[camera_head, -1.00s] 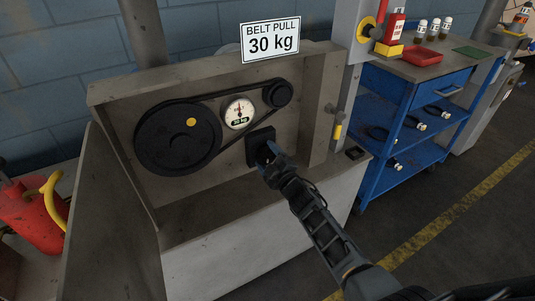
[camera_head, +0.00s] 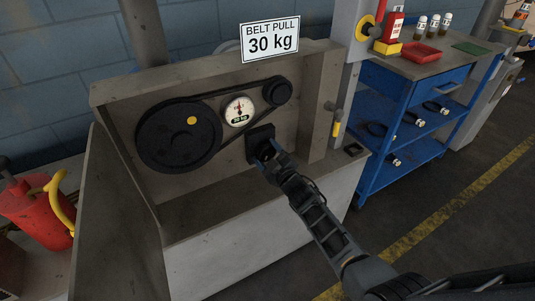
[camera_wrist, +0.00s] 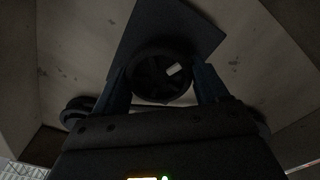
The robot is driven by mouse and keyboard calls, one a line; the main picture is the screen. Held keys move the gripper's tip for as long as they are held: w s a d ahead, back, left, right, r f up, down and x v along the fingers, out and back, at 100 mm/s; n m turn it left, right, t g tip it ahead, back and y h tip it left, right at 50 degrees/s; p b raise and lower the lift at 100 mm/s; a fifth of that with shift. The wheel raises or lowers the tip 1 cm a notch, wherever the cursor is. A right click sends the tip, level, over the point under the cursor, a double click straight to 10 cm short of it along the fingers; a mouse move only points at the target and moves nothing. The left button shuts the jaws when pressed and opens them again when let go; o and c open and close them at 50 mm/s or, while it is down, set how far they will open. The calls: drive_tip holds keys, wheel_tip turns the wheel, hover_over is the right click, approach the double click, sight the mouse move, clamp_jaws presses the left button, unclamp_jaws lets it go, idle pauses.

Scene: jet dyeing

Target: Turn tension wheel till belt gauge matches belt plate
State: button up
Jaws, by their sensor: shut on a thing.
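The belt plate (camera_head: 269,42) is a white sign reading "BELT PULL 30 kg" above the open machine box. The round white belt gauge (camera_head: 238,110) sits between the pulleys. Its small readout looks like 30 kg, though the digits are tiny; its needle is near the top. The tension wheel is mostly hidden by my gripper (camera_head: 270,158) in the head view. In the wrist view the tension wheel (camera_wrist: 152,84) is dark and spoked with a pale mark, in front of a dark square plate (camera_wrist: 165,30). My gripper's fingers are shut on opposite sides of its rim.
A black belt runs around a large black pulley (camera_head: 180,150) and a small pulley (camera_head: 277,91). A box wall (camera_head: 318,115) stands right of the wheel. Floor at lower right is clear.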

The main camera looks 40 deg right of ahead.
drive_tip(key=o, duration=1)
drive_tip(key=shift+c, duration=0.2)
drive_tip(key=p+v, duration=0.1)
drive_tip(key=v, duration=0.6)
drive_tip(key=shift+s, duration=0.4)
drive_tip(key=shift+a, duration=0.1)
